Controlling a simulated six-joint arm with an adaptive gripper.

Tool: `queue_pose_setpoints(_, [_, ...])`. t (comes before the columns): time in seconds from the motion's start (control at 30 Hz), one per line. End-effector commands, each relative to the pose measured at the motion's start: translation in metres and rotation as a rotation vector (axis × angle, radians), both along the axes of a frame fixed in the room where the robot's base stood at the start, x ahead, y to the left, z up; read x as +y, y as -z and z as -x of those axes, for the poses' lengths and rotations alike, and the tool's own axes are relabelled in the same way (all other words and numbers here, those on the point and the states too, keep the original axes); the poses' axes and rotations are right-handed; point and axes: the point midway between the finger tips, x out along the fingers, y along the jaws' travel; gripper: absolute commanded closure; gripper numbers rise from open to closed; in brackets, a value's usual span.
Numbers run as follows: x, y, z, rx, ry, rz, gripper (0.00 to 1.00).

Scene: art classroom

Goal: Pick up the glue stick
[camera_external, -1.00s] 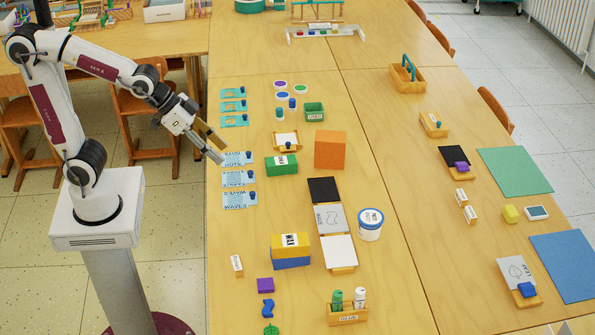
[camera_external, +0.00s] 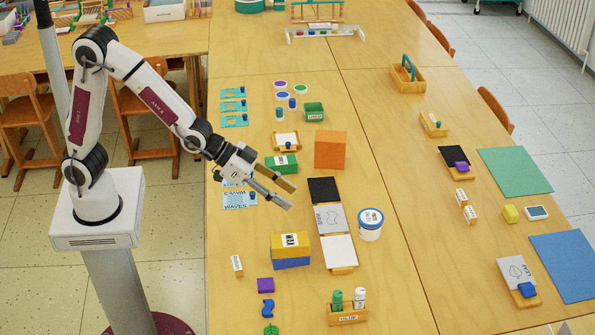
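A small wooden holder (camera_external: 348,319) with a label that looks like "GLUE" stands at the front of the table. Two upright sticks stand in it, a green one (camera_external: 337,300) on the left and a white one (camera_external: 360,298) on the right. The lower parts of both are hidden by the holder. My gripper (camera_external: 290,198) is open and empty, its two fingers apart and pointing right. It hangs above the table, behind and to the left of the holder, and touches neither stick.
A yellow and blue block stack (camera_external: 290,261) and a row of black, grey and white panels (camera_external: 330,219) lie between my gripper and the holder. A white tub (camera_external: 370,225) stands right of the panels. A purple block (camera_external: 265,285) lies left of the holder.

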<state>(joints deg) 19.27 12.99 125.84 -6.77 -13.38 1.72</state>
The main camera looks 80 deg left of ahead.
Motion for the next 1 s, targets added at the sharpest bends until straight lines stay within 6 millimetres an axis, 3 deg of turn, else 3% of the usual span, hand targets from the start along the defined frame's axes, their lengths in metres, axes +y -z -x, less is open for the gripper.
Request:
queue_pose_setpoints(0.5, [-0.070, 0.068, -0.046, -0.123, 0.050, 0.024, 0.60])
queue_pose_setpoints(1.0, [-0.130, 0.142, -0.059, -0.251, 0.095, 0.044, 0.60])
